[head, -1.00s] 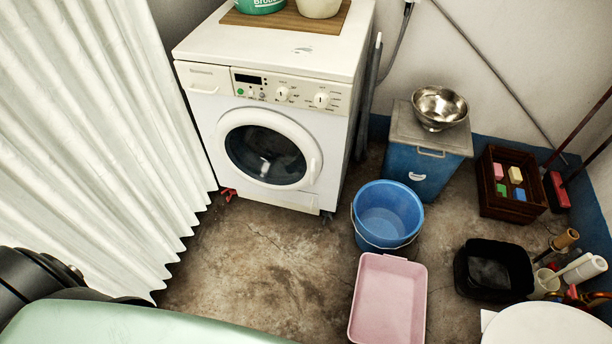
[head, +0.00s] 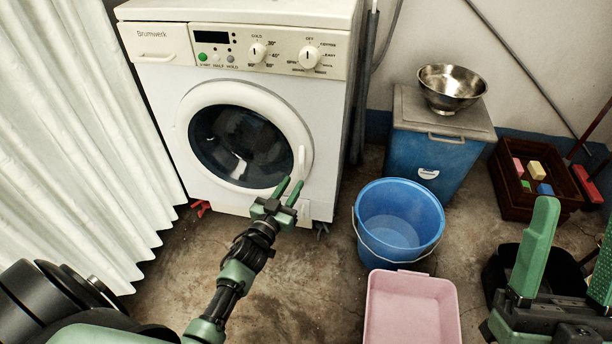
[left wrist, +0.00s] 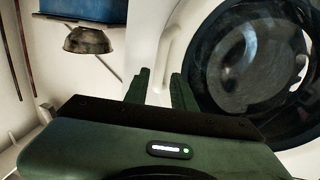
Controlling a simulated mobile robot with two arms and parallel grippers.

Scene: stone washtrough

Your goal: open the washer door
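The white washer (head: 165,100) stands against the wall with its round door (head: 243,145) shut. The door has a dark glass pane and a white ring, with a pale handle (head: 302,158) at the ring's right edge. My left gripper (head: 288,189) is open and empty, just below and in front of the handle; I see no clear contact. In the left wrist view the two green fingers of that gripper (left wrist: 160,90) are apart, with the dark door glass (left wrist: 255,60) to their right. My right gripper (head: 572,250) is open and empty at the lower right.
A blue bucket (head: 398,225) and a pink basin (head: 410,310) stand on the floor right of the washer. A blue bin (head: 437,160) with a steel bowl (head: 450,88) stands behind. A white curtain (head: 75,130) hangs left. Some floor before the washer is clear.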

